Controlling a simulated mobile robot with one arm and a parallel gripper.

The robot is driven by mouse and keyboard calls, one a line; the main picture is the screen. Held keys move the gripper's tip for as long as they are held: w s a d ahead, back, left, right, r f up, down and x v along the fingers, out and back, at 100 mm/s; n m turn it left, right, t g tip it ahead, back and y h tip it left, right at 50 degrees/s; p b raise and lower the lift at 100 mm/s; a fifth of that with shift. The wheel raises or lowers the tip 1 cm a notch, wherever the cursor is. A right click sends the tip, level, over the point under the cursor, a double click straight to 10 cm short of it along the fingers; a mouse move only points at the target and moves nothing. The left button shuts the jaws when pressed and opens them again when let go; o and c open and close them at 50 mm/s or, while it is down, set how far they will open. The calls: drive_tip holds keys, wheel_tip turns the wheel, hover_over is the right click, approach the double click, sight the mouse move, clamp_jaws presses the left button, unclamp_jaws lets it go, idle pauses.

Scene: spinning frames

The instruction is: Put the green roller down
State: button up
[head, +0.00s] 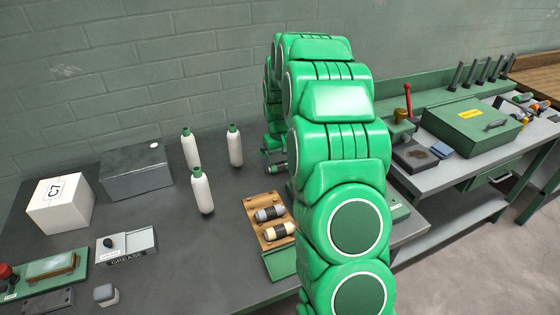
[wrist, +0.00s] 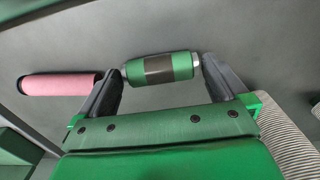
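The green roller (wrist: 160,69) has a dark middle band and silvery ends. In the wrist view it lies crosswise between the two dark fingers of my gripper (wrist: 163,66), which meet it at both ends. Grey surface shows behind it; I cannot tell the gap between them. In the head view my green arm reaches over the bench and hides most of my gripper. Only a small dark part of my gripper (head: 275,160) shows left of the arm, and I cannot make out the green roller there.
A pink roller (wrist: 60,84) lies left of the green one. A wooden rack (head: 256,203) holds a grey roller (head: 268,214) and a cream roller (head: 278,231). White bottles (head: 203,191), a grey box (head: 137,176) and a white box (head: 60,205) stand leftward. Bare bench lies between.

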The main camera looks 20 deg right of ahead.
sight(280, 163)
wheel_tip(280, 163, up, 12)
drive_tip(key=s+a+r, duration=0.5)
drive_tip(key=s+a, duration=0.2)
drive_tip(key=s, duration=0.3)
drive_tip(key=s+a, duration=0.3)
drive_tip(key=s, duration=0.8)
drive_tip(key=s+a+g, duration=0.1)
drive_tip(key=s+a, duration=0.1)
drive_tip(key=s, duration=1)
drive_tip(key=s+a, duration=0.3)
drive_tip(key=s, duration=0.9)
drive_tip(key=shift+a+g, duration=0.3)
drive_tip(key=shift+g, duration=0.1)
